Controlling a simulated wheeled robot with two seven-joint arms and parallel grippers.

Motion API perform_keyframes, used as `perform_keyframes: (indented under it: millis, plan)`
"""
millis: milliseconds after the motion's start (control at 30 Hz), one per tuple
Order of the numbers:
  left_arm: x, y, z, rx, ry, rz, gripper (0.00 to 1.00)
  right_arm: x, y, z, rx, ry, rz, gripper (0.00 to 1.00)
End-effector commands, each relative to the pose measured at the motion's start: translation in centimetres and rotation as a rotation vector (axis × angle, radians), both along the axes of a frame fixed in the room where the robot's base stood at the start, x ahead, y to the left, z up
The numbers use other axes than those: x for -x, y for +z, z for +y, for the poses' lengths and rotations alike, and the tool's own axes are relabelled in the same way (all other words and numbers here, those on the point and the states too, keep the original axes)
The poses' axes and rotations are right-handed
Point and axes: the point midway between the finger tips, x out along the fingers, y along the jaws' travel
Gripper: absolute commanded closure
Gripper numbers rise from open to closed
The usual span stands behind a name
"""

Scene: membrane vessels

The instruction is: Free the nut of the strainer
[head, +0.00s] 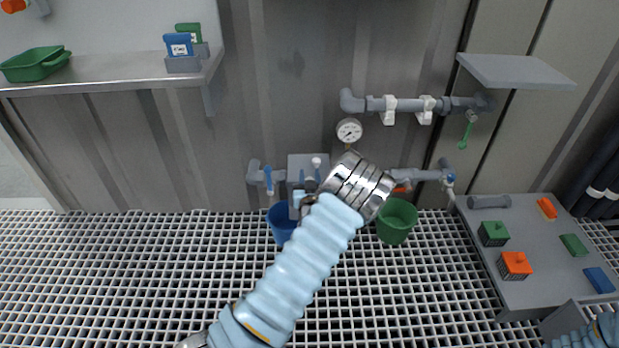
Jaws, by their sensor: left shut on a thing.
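My left arm reaches up from the bottom to the pipe run low on the wall. My left gripper (305,199) is partly hidden by its own wrist. It is shut on a small part at the strainer on the pipe, in front of a grey plate (307,161). The part looks to be the strainer nut; the jaws and wrist hide most of it, so its thread and seat cannot be seen. My right arm shows only as a sleeve at the bottom right corner, with its gripper out of view.
A blue bucket (282,226) and a green bucket (397,222) stand under the pipe. A gauge (349,130) and an upper pipe (408,104) are above. A grey table (541,227) with small blocks is at right, a shelf (120,77) upper left.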

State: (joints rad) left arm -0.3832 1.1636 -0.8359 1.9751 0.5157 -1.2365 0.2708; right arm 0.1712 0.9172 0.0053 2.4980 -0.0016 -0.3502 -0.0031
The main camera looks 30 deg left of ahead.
Motion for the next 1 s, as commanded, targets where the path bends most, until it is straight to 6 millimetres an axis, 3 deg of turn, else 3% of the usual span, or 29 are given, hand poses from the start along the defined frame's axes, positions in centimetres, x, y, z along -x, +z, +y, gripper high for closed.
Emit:
perform_keyframes:
  millis: [367,1000]
  plan:
    - [0.1,-0.3,0.1,0.004,0.141,-0.003,0.94,0.1,-1.7,0.1,-0.004,0.002,0.003,0.57]
    - [0.9,-0.3,0.7,0.005,0.731,-0.001,0.94,0.0,-4.4,0.3,-0.006,0.002,0.001,0.57]
